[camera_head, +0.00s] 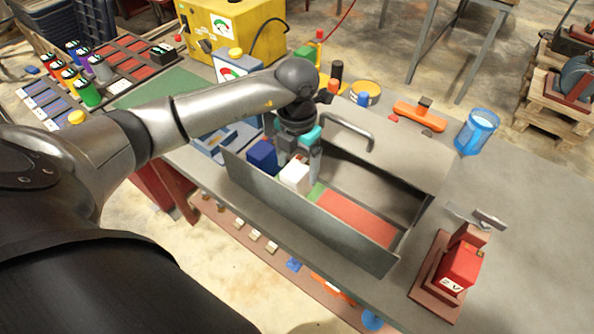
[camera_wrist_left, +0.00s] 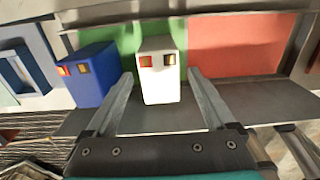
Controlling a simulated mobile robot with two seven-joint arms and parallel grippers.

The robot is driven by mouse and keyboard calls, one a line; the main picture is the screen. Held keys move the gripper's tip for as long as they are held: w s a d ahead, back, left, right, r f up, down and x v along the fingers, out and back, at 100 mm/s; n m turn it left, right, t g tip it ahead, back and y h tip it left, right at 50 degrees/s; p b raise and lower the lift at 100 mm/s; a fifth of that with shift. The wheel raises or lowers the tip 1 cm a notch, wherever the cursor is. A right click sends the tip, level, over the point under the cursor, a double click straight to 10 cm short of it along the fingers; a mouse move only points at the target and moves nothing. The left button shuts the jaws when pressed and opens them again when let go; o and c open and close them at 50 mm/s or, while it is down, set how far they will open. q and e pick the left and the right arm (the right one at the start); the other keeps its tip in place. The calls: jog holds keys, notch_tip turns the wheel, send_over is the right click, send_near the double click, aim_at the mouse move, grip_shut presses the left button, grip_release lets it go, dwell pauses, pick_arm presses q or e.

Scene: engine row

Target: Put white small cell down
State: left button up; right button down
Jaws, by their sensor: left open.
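The white small cell (camera_head: 294,177) stands in the long grey tray (camera_head: 310,217), beside the blue cell (camera_head: 262,155). In the left wrist view the white cell (camera_wrist_left: 161,84) stands upright on or against a green patch (camera_wrist_left: 124,45), with two small metal contacts facing the camera. My left gripper (camera_wrist_left: 159,76) is open, one finger on each side of the white cell, with visible gaps. In the head view my left gripper (camera_head: 306,160) comes down into the tray from above, partly hiding the cell's surroundings. My right gripper is not in view.
A red pad (camera_head: 345,217) fills the tray's right part and is bare. The blue cell (camera_wrist_left: 90,75) stands close to the left finger. A red block on a stand (camera_head: 460,267) is right of the tray. A blue cup (camera_head: 476,132) stands behind.

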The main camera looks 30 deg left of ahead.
pick_arm(q)
notch_tip(320, 180, up, 9)
jog(key=shift+f, duration=0.1)
jog(key=shift+c, duration=0.3)
dwell(1.1)
